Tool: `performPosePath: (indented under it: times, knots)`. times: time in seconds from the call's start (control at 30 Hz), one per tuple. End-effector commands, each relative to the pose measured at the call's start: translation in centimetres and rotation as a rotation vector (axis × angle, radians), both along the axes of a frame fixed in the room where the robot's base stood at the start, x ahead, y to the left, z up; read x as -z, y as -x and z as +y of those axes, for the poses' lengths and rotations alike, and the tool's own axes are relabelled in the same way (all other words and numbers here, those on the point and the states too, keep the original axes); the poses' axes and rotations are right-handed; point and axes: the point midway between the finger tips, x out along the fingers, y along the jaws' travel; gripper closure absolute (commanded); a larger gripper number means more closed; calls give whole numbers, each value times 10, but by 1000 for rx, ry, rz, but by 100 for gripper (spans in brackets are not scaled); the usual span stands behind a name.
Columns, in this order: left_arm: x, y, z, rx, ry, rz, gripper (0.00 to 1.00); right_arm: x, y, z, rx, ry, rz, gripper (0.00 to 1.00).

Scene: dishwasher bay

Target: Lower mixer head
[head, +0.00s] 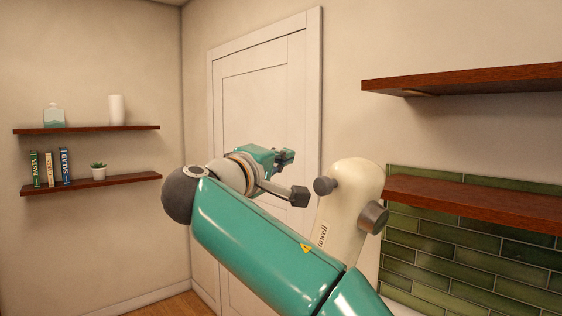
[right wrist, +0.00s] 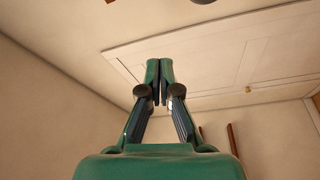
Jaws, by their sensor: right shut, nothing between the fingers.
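The cream mixer head (head: 352,190) is tilted up steeply, with a grey knob on its side and a smaller dark round part near its top. My teal right arm crosses in front and hides its lower part; the mixer's base and bowl are not visible. My right gripper (head: 289,156) is left of the mixer head's top and apart from it in the picture. In the right wrist view its fingers (right wrist: 159,75) are together, with nothing between them. My left gripper is in neither view.
A white door (head: 258,120) is behind the arm. Wooden shelves (head: 470,204) and green tiles (head: 450,250) are at the right.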

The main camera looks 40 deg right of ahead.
Motion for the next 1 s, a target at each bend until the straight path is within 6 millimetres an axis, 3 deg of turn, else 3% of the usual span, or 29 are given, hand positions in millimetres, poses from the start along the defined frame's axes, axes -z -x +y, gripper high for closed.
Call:
performPosePath:
  times: [0.4,0.7,1.0]
  knots:
    - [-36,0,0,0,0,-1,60,-9,-31,-76,0,-1,4,100]
    - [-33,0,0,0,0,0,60,1,-3,-75,-3,-1,3,100]
    - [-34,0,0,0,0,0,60,4,6,-75,-3,-1,2,100]
